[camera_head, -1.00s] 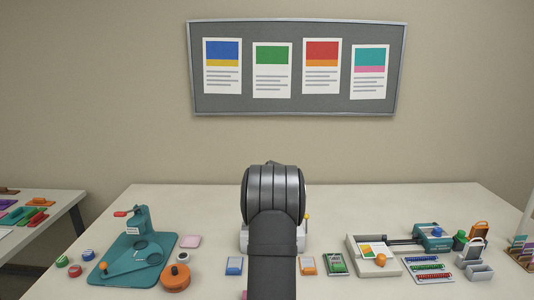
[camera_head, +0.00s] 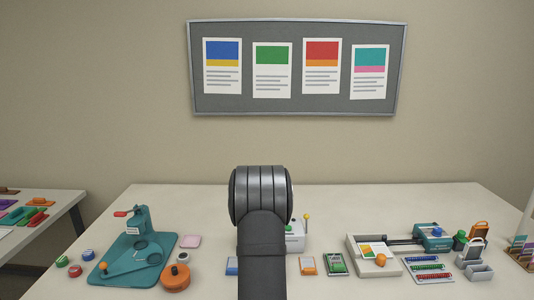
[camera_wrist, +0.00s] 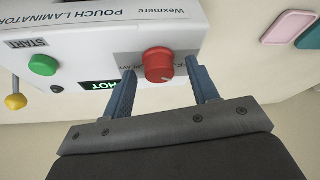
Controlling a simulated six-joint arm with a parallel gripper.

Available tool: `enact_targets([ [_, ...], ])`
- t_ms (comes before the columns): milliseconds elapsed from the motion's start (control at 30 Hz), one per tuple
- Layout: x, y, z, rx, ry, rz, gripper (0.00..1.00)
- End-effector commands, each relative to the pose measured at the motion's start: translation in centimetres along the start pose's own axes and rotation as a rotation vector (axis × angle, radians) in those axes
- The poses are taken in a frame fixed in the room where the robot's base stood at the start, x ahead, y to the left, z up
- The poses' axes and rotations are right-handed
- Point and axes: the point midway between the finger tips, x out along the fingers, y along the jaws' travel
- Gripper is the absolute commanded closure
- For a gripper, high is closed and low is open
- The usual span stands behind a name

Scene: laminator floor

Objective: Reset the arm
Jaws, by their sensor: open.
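My gripper (camera_wrist: 160,92) shows in the wrist view with its two blue-grey fingers apart. The fingertips lie on either side of the red knob (camera_wrist: 158,65) on the white pouch laminator (camera_wrist: 110,55); I cannot tell whether they touch it. The knob has a pale mark at its lower right. In the head view my arm covers much of the laminator (camera_head: 295,242), and the gripper is hidden.
The laminator has a green START button (camera_wrist: 43,65) and a yellow-tipped lever (camera_wrist: 16,101). A teal tool (camera_head: 130,255) stands left on the table, with an orange round piece (camera_head: 175,277). A trimmer-like device (camera_head: 378,262) stands right. A pink pad (camera_head: 190,241) lies left of my arm.

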Motion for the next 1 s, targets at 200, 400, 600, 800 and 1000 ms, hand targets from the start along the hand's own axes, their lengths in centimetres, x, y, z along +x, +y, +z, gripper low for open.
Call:
enact_targets([
  [200, -0.03, -0.12, -0.04, 0.11, 0.001, 0.047, 0.46],
  [400, -0.03, -0.19, -0.06, 0.212, 0.002, 0.089, 0.46],
  [600, 0.01, -0.27, -0.07, 0.314, 0.0, 0.131, 0.46],
  [800, 0.03, -0.32, -0.08, 0.415, 0.0, 0.173, 0.46],
  [1000, 0.03, -0.4, -0.13, 0.493, 0.001, 0.204, 0.46],
])
